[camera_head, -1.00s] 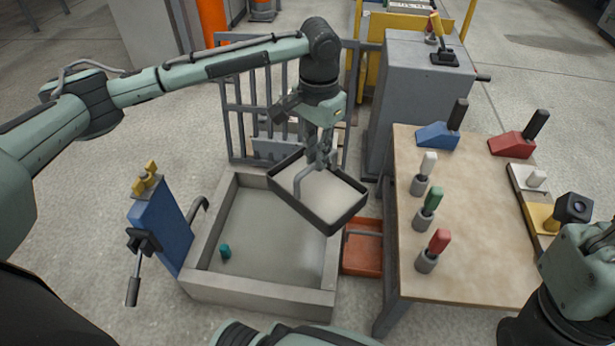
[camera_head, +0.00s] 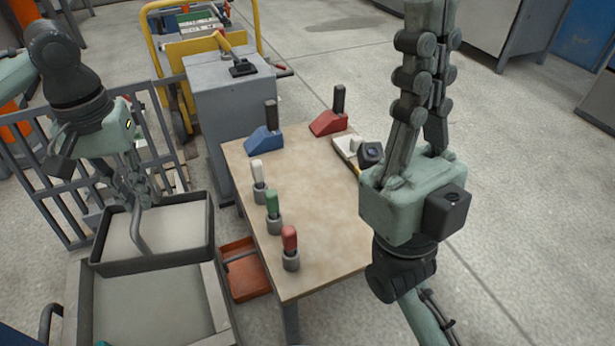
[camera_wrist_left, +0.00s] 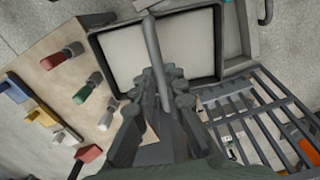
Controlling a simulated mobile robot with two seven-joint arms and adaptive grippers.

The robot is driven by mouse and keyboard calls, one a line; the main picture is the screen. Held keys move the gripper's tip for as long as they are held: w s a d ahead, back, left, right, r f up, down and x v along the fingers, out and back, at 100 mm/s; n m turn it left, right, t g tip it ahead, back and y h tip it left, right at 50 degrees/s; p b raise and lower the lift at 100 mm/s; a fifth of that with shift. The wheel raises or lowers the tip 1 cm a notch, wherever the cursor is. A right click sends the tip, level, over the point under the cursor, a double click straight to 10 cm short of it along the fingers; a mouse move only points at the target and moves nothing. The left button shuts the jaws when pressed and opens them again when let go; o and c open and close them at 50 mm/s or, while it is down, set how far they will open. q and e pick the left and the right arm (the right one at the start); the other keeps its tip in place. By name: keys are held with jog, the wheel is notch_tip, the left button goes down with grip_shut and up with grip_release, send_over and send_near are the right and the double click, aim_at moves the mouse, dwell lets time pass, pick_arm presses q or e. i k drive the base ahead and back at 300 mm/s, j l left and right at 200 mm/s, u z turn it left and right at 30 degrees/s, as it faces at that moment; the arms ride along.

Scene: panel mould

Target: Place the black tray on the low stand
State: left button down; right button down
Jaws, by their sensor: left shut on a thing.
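The black tray (camera_head: 152,262) has a dark rim, a pale flat inside and a grey upright handle (camera_head: 138,232). My left gripper (camera_head: 132,192) is shut on that handle and holds the tray over the far part of a grey-walled mould. In the left wrist view the tray (camera_wrist_left: 222,70) lies beyond the fingers (camera_wrist_left: 158,90), with the handle between them. A low orange-red piece (camera_head: 248,283) stands on the floor between mould and table; I cannot tell if it is the low stand. My right gripper (camera_head: 425,65) points up at the right, its fingertips cut off by the top edge.
The mould (camera_head: 215,300) lies below the tray. A wooden table (camera_head: 320,225) holds white, green and red handled tools, and blue and red blocks. A grey railing (camera_head: 55,195) and grey cabinet (camera_head: 232,110) stand behind. The floor at the right is open.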

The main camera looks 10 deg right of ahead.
aim_at(344, 201)
jog(key=l+u, duration=0.25)
jog(key=l, duration=1.05)
jog(key=i+l+z, duration=0.15)
jog(key=l, duration=0.3)
jog(key=i+l+z, duration=0.2)
jog(key=l, duration=0.2)
jog(key=k, duration=0.1)
